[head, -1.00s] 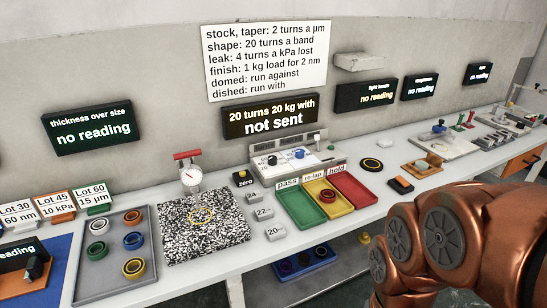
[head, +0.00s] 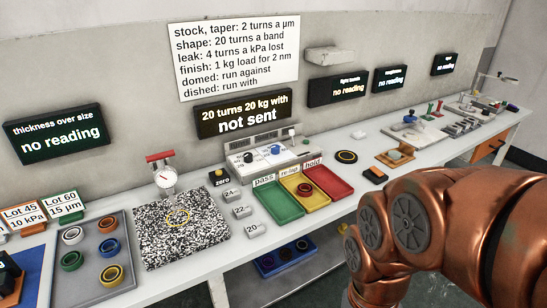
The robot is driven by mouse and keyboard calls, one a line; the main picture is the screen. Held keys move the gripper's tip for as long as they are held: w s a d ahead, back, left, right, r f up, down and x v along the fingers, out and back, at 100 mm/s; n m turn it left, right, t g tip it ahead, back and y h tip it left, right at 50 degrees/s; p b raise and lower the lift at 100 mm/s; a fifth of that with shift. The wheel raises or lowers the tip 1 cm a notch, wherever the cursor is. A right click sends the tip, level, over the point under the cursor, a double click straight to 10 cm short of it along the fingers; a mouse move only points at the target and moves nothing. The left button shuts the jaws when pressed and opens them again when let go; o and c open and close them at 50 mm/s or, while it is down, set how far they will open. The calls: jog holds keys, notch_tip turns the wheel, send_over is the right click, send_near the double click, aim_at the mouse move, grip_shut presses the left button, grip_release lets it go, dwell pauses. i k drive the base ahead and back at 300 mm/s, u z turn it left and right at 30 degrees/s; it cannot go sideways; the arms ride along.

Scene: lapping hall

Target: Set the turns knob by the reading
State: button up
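The knob panel (head: 268,165) stands at the back of the bench, with a black knob (head: 248,157), a blue knob (head: 276,150) and a third small knob at its right (head: 294,141). Which one is the turns knob I cannot read. The display above it (head: 244,115) reads "20 turns 20 kg with" and "not sent". The thickness display (head: 56,133) reads "no reading". The dial gauge (head: 165,178) stands on the speckled granite plate (head: 200,245), which has a yellow ring mark. My copper arm fills the lower right; my gripper is out of view.
A grey tray (head: 90,295) holds several coloured rings. A wall sign (head: 235,57) lists the turn rules. Blocks 24, 22, 20 stand on the bench.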

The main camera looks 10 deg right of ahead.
aim_at(248, 156)
jog(key=k, duration=0.6)
jog(key=u, duration=0.55)
jog(key=i, duration=1.6)
jog(key=z, duration=0.2)
